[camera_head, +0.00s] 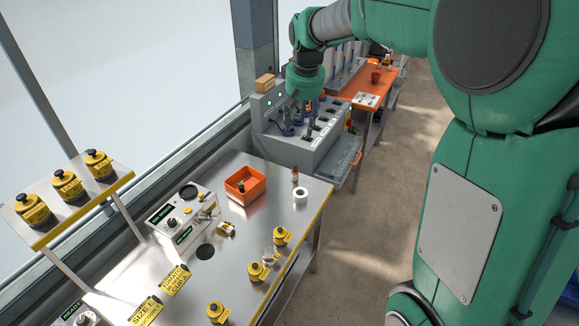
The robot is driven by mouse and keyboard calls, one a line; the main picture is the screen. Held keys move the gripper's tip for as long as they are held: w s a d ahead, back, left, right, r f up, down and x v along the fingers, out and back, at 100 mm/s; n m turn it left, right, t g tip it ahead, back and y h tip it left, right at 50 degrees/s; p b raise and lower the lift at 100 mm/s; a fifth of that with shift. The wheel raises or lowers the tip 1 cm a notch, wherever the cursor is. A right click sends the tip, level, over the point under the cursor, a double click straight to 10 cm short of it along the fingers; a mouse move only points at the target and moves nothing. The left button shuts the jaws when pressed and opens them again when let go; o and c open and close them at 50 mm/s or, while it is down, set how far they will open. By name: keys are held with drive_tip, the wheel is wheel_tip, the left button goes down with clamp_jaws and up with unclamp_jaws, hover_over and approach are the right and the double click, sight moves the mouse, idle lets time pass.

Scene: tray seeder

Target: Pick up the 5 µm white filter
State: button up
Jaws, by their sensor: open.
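No thing in view can be read as the 5 µm white filter. A small white ring-shaped piece (300,196) lies on the steel table (232,170) near its right edge; no size mark on it is legible, and I cannot tell if it is a filter. My arm reaches from the upper right to the grey machine behind the table. My gripper (304,118) points down over this machine, well beyond the white ring. Its fingers are small and hard to make out among the dark and blue parts there. I see nothing held in it.
An orange bin (245,185) and a small bottle (294,174) stand near the ring. Yellow-and-black knobbed pieces (258,272) stand at the front. A grey control box (182,216) is left of the bin. The grey machine (310,146) stands behind. Floor is clear at right.

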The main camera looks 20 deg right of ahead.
drive_tip(key=w+d+f, duration=0.2)
drive_tip(key=w+f, duration=0.4)
drive_tip(key=w, duration=0.4)
drive_tip(key=g+p, duration=0.3)
hover_over(295, 174)
drive_tip(key=w, duration=0.1)
drive_tip(key=f, duration=2.6)
drive_tip(key=shift+w+d, duration=0.2)
drive_tip(key=shift+d, duration=0.05)
drive_tip(key=shift+w+d+f, duration=0.1)
drive_tip(key=shift+w+f, duration=0.05)
drive_tip(key=shift+f, duration=0.25)
drive_tip(key=shift+f, duration=0.15)
drive_tip(key=shift+f, duration=4.15)
drive_tip(key=shift+f, duration=0.1)
drive_tip(key=shift+f, duration=2.5)
